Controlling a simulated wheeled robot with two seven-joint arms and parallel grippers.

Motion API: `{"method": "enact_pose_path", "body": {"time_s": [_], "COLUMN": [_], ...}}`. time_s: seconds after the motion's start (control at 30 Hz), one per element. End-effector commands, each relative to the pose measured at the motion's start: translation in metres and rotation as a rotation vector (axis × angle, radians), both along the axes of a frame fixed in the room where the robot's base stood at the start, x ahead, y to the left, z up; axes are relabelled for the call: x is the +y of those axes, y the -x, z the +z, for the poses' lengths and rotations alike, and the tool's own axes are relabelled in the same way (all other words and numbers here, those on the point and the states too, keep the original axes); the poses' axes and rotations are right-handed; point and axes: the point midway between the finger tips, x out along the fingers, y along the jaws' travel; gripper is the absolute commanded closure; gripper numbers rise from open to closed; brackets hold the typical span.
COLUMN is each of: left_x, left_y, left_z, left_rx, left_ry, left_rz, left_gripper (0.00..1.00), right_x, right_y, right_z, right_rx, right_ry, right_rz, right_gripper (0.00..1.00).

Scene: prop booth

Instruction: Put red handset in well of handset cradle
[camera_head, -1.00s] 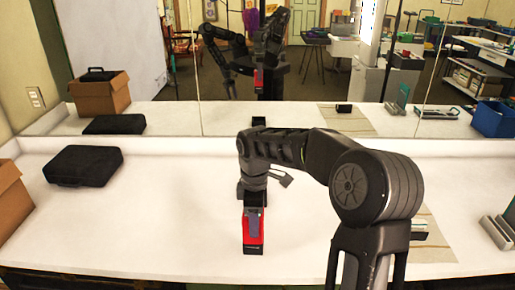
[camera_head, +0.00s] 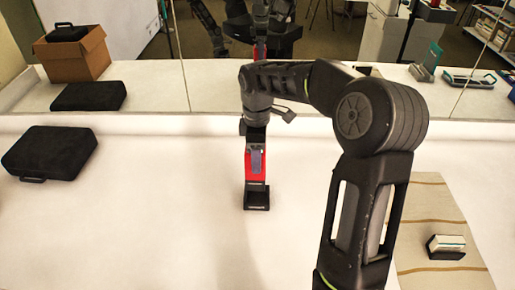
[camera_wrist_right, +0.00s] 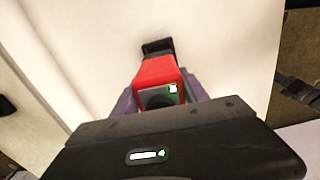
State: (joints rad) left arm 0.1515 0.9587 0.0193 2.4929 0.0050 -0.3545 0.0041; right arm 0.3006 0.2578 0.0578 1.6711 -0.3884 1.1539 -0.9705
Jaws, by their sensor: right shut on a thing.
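The red handset (camera_head: 256,178) is in my right gripper (camera_head: 257,160), whose grey fingers are shut on it. A small black block, seemingly the handset cradle (camera_head: 257,198), stands on the white counter at the handset's lower end. In the right wrist view the red handset (camera_wrist_right: 158,70) points at the black cradle (camera_wrist_right: 157,47) and covers part of it. The well is not clearly seen, and I cannot tell whether the handset's end is in it or just above. My left gripper is not in view.
A black case (camera_head: 50,152) lies at the left of the counter (camera_head: 150,230). A striped mat (camera_head: 425,205) at the right bears a small black holder with a pale item (camera_head: 446,246). A mirror (camera_head: 215,75) stands along the back. Counter around the cradle is clear.

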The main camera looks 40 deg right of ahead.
Motion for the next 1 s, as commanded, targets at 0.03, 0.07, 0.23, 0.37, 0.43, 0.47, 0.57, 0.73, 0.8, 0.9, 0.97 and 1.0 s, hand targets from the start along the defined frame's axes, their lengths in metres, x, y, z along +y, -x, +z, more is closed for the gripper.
{"method": "enact_pose_path", "body": {"time_s": [0.03, 0.07, 0.23, 0.37, 0.43, 0.47, 0.57, 0.73, 0.8, 0.9, 0.97, 1.0], "left_x": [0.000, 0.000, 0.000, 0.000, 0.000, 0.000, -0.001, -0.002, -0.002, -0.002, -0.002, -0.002], "left_y": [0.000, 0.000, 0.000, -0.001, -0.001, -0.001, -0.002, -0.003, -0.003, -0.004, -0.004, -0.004], "left_z": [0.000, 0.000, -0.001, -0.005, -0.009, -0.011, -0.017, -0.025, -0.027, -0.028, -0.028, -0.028], "left_rx": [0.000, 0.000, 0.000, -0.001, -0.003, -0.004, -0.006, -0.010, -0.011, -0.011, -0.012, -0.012], "left_ry": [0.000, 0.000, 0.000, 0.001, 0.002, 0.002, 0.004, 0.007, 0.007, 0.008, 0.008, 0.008], "left_rz": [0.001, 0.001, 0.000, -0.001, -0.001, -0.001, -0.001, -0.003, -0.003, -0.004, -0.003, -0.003], "left_gripper": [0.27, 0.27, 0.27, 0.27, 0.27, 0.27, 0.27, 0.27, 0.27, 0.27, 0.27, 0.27], "right_x": [0.000, 0.000, 0.000, 0.000, 0.000, 0.000, 0.000, 0.000, 0.000, 0.000, 0.000, 0.000], "right_y": [0.000, 0.000, 0.000, 0.000, 0.000, 0.000, 0.000, 0.000, 0.000, 0.000, 0.000, 0.000], "right_z": [0.001, 0.001, -0.001, -0.006, -0.011, -0.013, -0.021, -0.033, -0.036, -0.038, -0.038, -0.038], "right_rx": [-0.001, -0.001, -0.001, -0.001, -0.001, -0.001, 0.000, 0.000, -0.001, -0.001, -0.001, -0.001], "right_ry": [0.000, 0.000, 0.000, 0.001, 0.001, 0.001, 0.000, 0.000, 0.001, 0.001, 0.001, 0.001], "right_rz": [0.000, 0.000, 0.000, 0.000, 0.000, 0.000, 0.000, 0.000, -0.001, 0.000, 0.000, 0.000], "right_gripper": [1.00, 1.00, 1.00, 1.00, 1.00, 1.00, 1.00, 1.00, 1.00, 1.00, 1.00, 1.00]}}
